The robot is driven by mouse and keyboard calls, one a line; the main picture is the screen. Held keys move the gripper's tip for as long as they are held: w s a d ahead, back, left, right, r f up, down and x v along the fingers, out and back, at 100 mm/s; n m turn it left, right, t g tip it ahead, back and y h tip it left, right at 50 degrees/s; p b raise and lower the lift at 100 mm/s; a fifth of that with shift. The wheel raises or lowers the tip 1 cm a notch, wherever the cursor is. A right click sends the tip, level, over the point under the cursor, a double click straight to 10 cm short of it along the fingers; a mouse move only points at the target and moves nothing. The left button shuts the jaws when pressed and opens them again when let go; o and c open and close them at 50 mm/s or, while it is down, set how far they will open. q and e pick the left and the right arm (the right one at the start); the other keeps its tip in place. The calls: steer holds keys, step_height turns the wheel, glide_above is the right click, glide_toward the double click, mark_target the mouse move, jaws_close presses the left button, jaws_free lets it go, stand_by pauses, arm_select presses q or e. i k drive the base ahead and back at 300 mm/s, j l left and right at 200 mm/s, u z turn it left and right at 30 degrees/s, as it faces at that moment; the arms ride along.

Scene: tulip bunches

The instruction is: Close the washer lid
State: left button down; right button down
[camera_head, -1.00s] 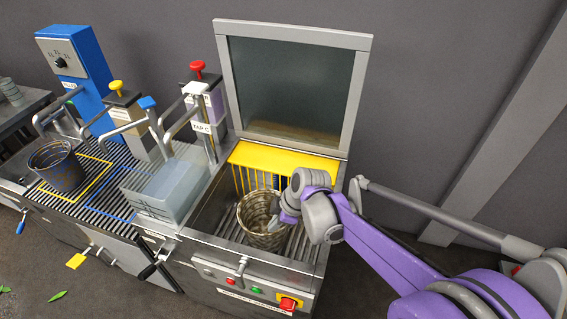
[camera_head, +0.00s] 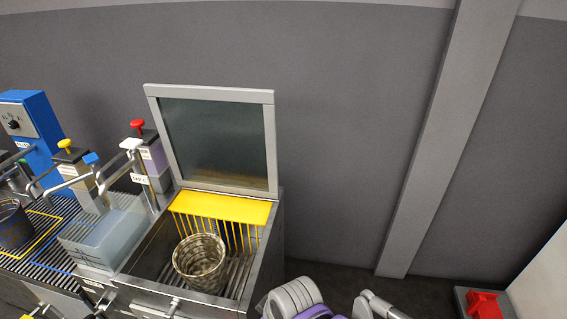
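The washer lid (camera_head: 218,140), a grey frame around a dark glass pane, stands raised at the back of the washer (camera_head: 262,245). The washer's basin is open and holds a ribbed, bucket-like container (camera_head: 200,262) in front of a yellow rack (camera_head: 222,207). Purple and grey links of my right arm show at the bottom edge, to the right of the washer. Its gripper is out of the frame. My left gripper is also out of view.
A clear tank (camera_head: 103,238), taps and coloured-knob dispensers stand left of the washer. A dark bucket (camera_head: 14,225) is at the far left. Right of the washer is open floor before a grey wall with a slanted pillar (camera_head: 440,140). A red object (camera_head: 484,304) is at lower right.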

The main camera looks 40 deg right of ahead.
mark_target(154, 92)
steer(key=l+z, duration=0.1)
steer(key=l, duration=1.25)
steer(key=i+j, duration=0.2)
steer(key=j, duration=0.2)
